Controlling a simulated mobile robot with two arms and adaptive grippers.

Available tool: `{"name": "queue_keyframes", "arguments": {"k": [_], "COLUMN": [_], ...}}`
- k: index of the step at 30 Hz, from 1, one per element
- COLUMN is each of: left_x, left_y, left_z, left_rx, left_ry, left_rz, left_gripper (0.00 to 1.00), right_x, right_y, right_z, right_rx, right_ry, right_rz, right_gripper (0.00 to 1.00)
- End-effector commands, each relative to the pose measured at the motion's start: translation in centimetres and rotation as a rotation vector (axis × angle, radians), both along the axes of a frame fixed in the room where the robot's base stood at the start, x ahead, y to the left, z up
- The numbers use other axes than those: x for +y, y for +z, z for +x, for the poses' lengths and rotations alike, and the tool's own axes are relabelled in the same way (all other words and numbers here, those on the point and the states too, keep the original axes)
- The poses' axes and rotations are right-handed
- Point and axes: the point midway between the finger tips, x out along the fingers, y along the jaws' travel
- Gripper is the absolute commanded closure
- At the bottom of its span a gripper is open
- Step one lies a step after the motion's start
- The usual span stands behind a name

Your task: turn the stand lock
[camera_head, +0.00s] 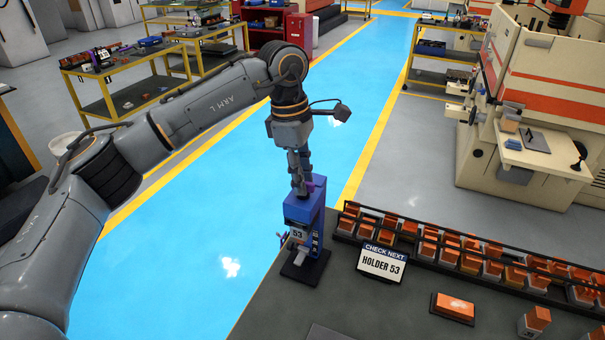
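A blue stand (318,222) with a white label reading 53 stands upright on a dark base plate at the left edge of the dark worktop (360,312). A small purple part shows at its top, beside my fingers; I cannot tell whether it is the lock. A small lever-like part (282,239) sticks out low on its left side. My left gripper (301,186) points straight down at the top of the stand. Its fingers look close together, and their tips overlap the stand's top, so contact and grip are unclear. My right gripper is out of view.
A sign (383,263) reading "CHECK NEXT HOLDER 53" stands right of the stand. Behind it a black rack (455,240) holds several orange-topped blocks. An orange block (453,308) lies in front on the worktop. Blue floor is open to the left.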

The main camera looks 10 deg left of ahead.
Motion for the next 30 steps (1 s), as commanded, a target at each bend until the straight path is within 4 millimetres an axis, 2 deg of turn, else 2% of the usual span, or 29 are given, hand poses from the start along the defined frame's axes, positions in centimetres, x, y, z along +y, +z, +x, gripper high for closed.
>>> {"name": "queue_keyframes", "arguments": {"k": [11, 30], "left_x": [0.0, 0.0], "left_y": [0.4, 6.1], "left_z": [0.0, 0.0], "left_rx": [-0.002, -0.002], "left_ry": [0.003, 0.003], "left_rz": [0.0, 0.0], "left_gripper": [0.65, 0.65], "right_x": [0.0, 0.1], "right_y": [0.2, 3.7], "right_z": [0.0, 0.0], "right_rx": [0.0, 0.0], "right_ry": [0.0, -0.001], "right_rz": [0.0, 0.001], "right_gripper": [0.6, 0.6]}}
